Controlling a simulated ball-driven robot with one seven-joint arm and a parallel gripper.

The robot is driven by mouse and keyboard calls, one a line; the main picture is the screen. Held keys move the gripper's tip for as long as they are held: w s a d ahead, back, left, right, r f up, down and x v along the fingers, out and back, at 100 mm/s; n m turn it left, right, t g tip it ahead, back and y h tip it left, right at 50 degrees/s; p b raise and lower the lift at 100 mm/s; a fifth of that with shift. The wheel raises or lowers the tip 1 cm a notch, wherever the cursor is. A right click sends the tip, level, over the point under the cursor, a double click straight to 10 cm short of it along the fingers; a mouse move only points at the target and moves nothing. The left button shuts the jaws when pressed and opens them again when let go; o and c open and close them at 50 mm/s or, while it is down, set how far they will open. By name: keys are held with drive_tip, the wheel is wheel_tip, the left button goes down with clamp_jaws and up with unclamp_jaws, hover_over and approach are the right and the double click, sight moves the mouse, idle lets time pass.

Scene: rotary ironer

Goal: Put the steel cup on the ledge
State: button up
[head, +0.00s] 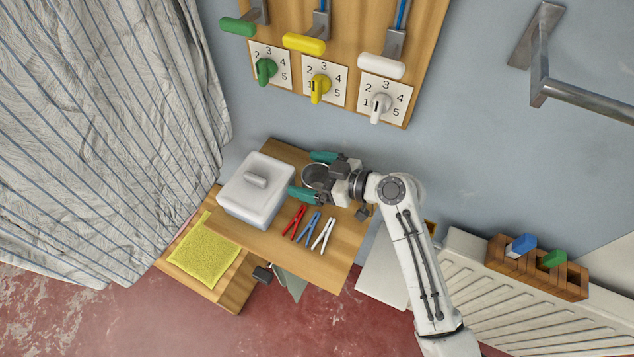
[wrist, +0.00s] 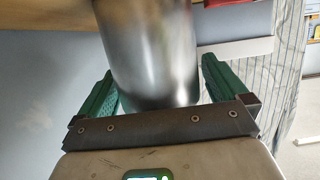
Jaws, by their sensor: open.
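The steel cup (head: 316,174) is between the two green fingers of my gripper (head: 308,175), at the back right of the wooden shelf (head: 345,240). In the wrist view the shiny cup (wrist: 150,55) stands between the spread fingers, with a gap showing at the right finger. My gripper (wrist: 158,88) is open around the cup. I cannot tell whether the cup's base touches the wood. A lower wooden board (head: 236,292) lies at the front left; I cannot tell which surface is the ledge.
A white lidded box (head: 255,190) stands left of the cup. A yellow sponge cloth (head: 204,250) covers much of the lower board. Wall dials and levers are above; a radiator (head: 540,310) is at right.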

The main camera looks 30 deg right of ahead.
drive_tip(key=shift+w+a, duration=0.1)
drive_tip(key=shift+w, duration=0.05)
drive_tip(key=c, duration=1.2)
drive_tip(key=shift+o, duration=0.2)
